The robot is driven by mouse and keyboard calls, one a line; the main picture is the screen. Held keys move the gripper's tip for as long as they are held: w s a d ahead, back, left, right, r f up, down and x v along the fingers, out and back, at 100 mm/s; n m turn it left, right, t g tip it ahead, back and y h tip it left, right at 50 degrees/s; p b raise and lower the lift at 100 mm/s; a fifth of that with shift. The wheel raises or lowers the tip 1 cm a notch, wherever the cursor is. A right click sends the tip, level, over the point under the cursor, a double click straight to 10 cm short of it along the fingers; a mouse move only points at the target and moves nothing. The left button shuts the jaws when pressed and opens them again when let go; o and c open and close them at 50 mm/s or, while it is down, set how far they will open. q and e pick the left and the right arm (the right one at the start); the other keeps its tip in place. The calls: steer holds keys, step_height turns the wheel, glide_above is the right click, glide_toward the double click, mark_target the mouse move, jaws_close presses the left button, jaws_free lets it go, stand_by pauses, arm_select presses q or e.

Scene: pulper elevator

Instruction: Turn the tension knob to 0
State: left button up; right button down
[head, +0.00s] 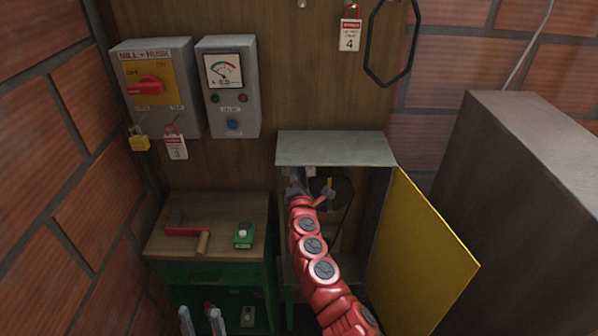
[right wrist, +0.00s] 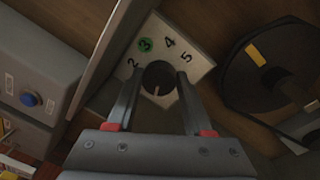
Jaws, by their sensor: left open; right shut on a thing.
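The tension knob (right wrist: 158,78) is black and round, on a pale dial plate (right wrist: 185,45) with the numbers 2, 3, 4 and 5 showing; the 3 is on a green disc. A light mark on the knob points toward the bottom of the right wrist view. The 0 is not visible. My right gripper (right wrist: 156,98) has its fingers on both sides of the knob and is shut on it. In the head view, the right gripper (head: 311,188) is inside the open grey cabinet (head: 335,148), and the knob is hidden there. My left gripper (head: 201,318) is open and empty at the bottom.
A yellow cabinet door (head: 420,255) stands open at the right. A black wheel (right wrist: 270,65) with a yellow mark is beside the dial. Switch boxes hang on the wall.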

steer(key=shift+c, duration=1.4)
jaws_free()
steer(key=shift+s, duration=0.1)
steer(key=shift+s, duration=0.25)
steer(key=s+b, duration=0.2)
steer(key=s, duration=1.4)
steer(key=shift+s+d+f, duration=0.35)
steer(key=shift+d+f, duration=0.05)
steer(key=shift+f, duration=0.05)
